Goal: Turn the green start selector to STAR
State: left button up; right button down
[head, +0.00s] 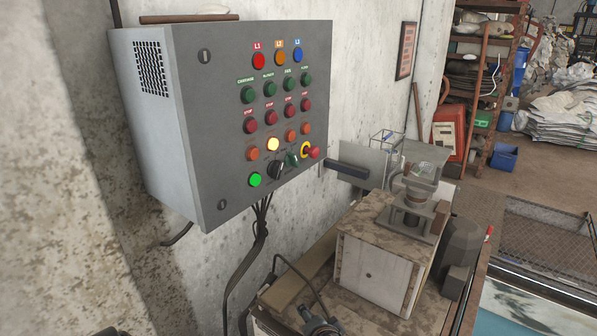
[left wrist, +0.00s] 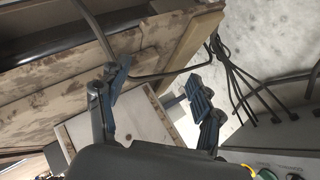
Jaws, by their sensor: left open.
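The green start selector (head: 292,160) is a small green knob low on the front of the grey control cabinet (head: 190,120) in the head view. It sits between a black selector (head: 276,169) and a red emergency stop with a yellow ring (head: 312,152). Its exact pointing and the labels around it are too small to read. My left gripper (left wrist: 158,82) is open and empty in the left wrist view, its blue-padded fingers well apart. It is clear of the cabinet, whose face (left wrist: 285,158) shows at the lower right. My right gripper is not seen.
Black cables (head: 258,222) hang below the cabinet. A wooden box (head: 375,272) with machinery stands at the lower right. Open air lies in front of the panel.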

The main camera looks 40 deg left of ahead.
pick_arm(q)
jog(key=w+a+r+n+y, duration=0.1)
jog(key=w+a+r+y, duration=0.1)
jog(key=w+r+y, duration=0.3)
jog(key=w+a+r, duration=0.2)
jog(key=r, duration=0.5)
jog(key=n+g+y, duration=0.1)
jog(key=n+y, duration=0.1)
jog(key=y, duration=0.4)
send_near(296, 163)
jog(key=p+x, duration=0.2)
jog(key=x, duration=0.5)
jog(key=shift+w+a+r, duration=0.15)
jog(key=shift+a, duration=0.25)
jog(key=shift+w+a, duration=0.1)
jog(key=shift+a, duration=0.45)
jog(key=c, duration=1.1)
jog(key=shift+p, duration=0.35)
jog(key=shift+c, duration=0.2)
